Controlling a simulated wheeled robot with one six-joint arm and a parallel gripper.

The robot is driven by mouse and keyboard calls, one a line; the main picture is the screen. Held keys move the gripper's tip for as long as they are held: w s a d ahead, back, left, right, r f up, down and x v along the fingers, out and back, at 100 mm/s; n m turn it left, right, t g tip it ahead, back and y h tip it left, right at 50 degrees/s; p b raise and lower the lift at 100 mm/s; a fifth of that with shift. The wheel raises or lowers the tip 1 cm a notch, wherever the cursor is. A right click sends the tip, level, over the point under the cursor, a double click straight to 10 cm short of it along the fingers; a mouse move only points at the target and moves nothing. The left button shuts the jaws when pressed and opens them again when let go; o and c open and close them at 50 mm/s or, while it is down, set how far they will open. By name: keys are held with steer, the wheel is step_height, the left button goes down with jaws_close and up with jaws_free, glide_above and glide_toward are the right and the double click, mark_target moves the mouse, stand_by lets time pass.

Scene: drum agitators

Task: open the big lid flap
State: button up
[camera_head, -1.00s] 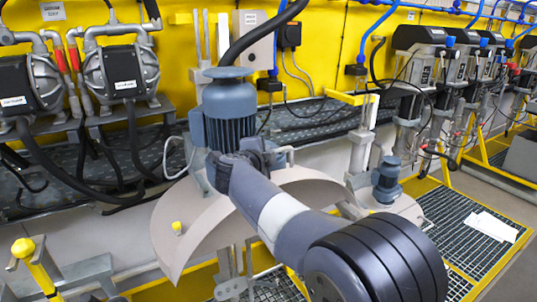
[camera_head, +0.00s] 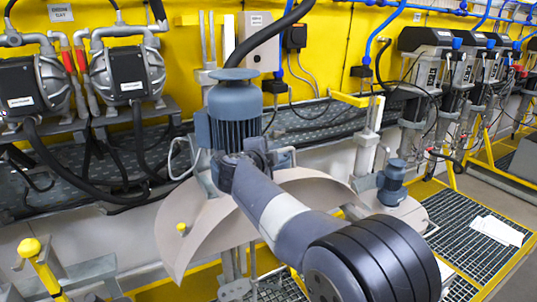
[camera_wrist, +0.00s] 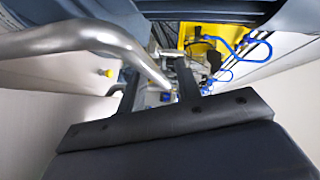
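The big lid (camera_head: 190,240) is a beige round cover under a grey motor (camera_head: 236,115), with a yellow knob (camera_head: 182,229) on its left part. My arm crosses in front of it and hides its middle and right, so I cannot tell how far the flap is raised. My gripper is hidden in the head view. In the wrist view my gripper (camera_wrist: 158,78) has two dark fingers standing apart. A bent grey metal bar (camera_wrist: 90,38), like a handle, runs from the left to between the fingers. I cannot tell if they touch it. The yellow knob also shows there (camera_wrist: 106,72).
A smaller lid with a blue-grey motor (camera_head: 392,182) stands to the right. Two pumps (camera_head: 128,74) with hoses stand at the back left. A yellow-topped post (camera_head: 30,247) is at front left. Grating (camera_head: 470,225) with white sheets (camera_head: 497,230) lies at the right.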

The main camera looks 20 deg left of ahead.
steer(key=shift+s, duration=0.1)
steer(key=b+v, duration=0.3)
steer(key=v, duration=0.7)
steer(key=shift+s, duration=0.3)
steer(key=shift+w, duration=0.1)
steer(key=p+x, duration=0.3)
steer(key=x, duration=0.7)
steer(key=shift+w, duration=0.15)
steer(key=shift+d+f, duration=0.1)
